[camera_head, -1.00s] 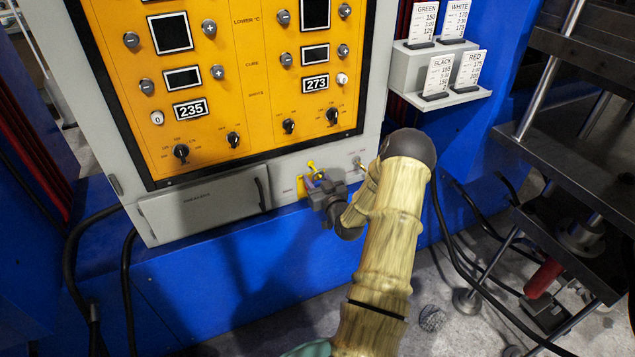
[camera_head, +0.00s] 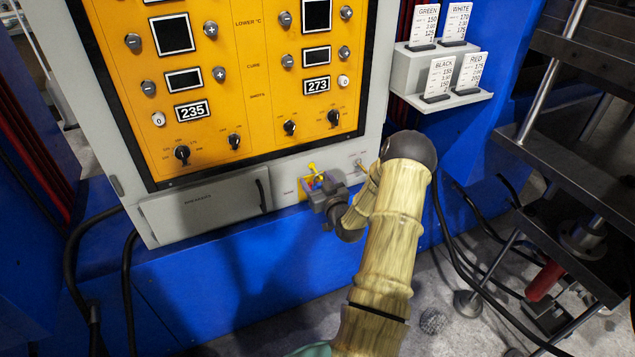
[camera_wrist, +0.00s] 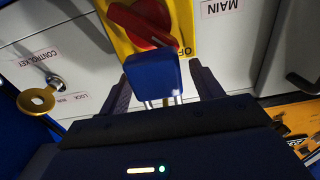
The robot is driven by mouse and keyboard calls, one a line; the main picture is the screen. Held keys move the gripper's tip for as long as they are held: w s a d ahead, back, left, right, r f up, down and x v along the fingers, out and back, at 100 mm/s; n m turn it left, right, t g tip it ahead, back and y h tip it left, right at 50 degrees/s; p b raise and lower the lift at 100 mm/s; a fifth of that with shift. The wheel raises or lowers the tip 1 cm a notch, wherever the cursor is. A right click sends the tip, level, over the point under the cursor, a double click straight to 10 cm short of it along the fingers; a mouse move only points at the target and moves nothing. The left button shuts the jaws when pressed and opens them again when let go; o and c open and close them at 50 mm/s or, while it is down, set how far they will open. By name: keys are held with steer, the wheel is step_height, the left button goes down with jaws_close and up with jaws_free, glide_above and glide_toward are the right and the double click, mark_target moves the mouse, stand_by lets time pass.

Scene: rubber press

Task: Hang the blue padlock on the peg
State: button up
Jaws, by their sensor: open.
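The blue padlock (camera_wrist: 153,76) is in the wrist view, its blue body in front of the red rotary switch (camera_wrist: 145,20) on the yellow plate (camera_wrist: 183,35). Two shiny shackle legs show at its edge on my side. My gripper (camera_wrist: 163,82) is open, with one dark finger on each side of the padlock. I cannot tell whether either finger touches it or what supports it. In the head view my gripper (camera_head: 322,190) is at the yellow plate (camera_head: 305,184), low on the control cabinet; a small blue patch shows there. I cannot make out the peg.
A brass key (camera_wrist: 38,101) sits in the control-key switch beside the yellow plate. A card shelf (camera_head: 440,97) and a dark metal press frame (camera_head: 560,150) stand to the right.

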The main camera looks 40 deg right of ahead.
steer(key=v, duration=1.7)
steer(key=shift+s+a, duration=0.15)
steer(key=shift+s, duration=0.05)
